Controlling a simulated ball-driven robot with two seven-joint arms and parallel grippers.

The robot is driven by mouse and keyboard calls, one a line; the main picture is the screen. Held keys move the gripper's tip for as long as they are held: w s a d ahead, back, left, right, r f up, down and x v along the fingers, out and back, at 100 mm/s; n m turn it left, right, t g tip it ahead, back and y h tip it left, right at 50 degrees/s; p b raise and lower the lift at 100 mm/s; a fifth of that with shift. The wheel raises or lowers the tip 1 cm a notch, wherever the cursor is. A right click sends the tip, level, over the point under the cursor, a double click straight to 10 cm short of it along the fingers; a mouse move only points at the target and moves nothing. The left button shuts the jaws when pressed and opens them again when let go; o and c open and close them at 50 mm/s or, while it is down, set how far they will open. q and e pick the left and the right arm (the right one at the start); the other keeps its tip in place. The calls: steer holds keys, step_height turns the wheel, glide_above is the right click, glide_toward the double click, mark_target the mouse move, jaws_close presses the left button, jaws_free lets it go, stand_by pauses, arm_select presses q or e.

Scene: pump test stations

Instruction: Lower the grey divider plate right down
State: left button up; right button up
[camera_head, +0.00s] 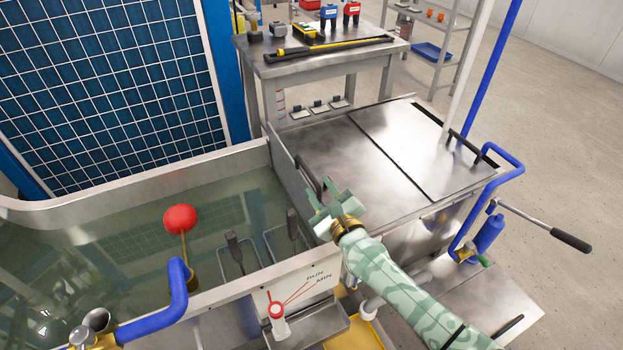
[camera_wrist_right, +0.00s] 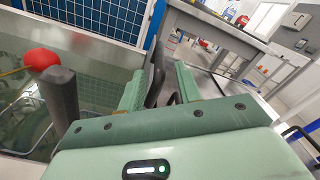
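The grey divider plate (camera_head: 289,168) stands upright at the right end of the water tank, beside the steel cover. A dark handle (camera_head: 309,176) shows at its top edge, just behind my right gripper (camera_head: 334,204). The gripper's green fingers are spread apart. In the right wrist view, a dark upright handle (camera_wrist_right: 154,80) appears between the fingers of the right gripper (camera_wrist_right: 160,88); I cannot tell whether they touch it. The plate's lower part is hidden by the tank and my arm. My left gripper is not in view.
A red float ball (camera_head: 181,219) and dark-handled frames (camera_head: 236,250) stand in the tank (camera_head: 110,240). A red pointer (camera_head: 276,308) sits by a RUN/MIN scale on the front. A steel cover (camera_head: 400,150) lies right of the plate. Blue pipes (camera_head: 165,305) rise at the front left.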

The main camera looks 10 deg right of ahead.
steer(key=w, duration=0.2)
steer(key=w+a+b, duration=0.1)
steer(key=w, duration=0.1)
steer(key=shift+w+f, duration=0.1)
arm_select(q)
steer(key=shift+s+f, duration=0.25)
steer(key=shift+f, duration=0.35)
arm_select(e)
steer(key=shift+w, duration=0.35)
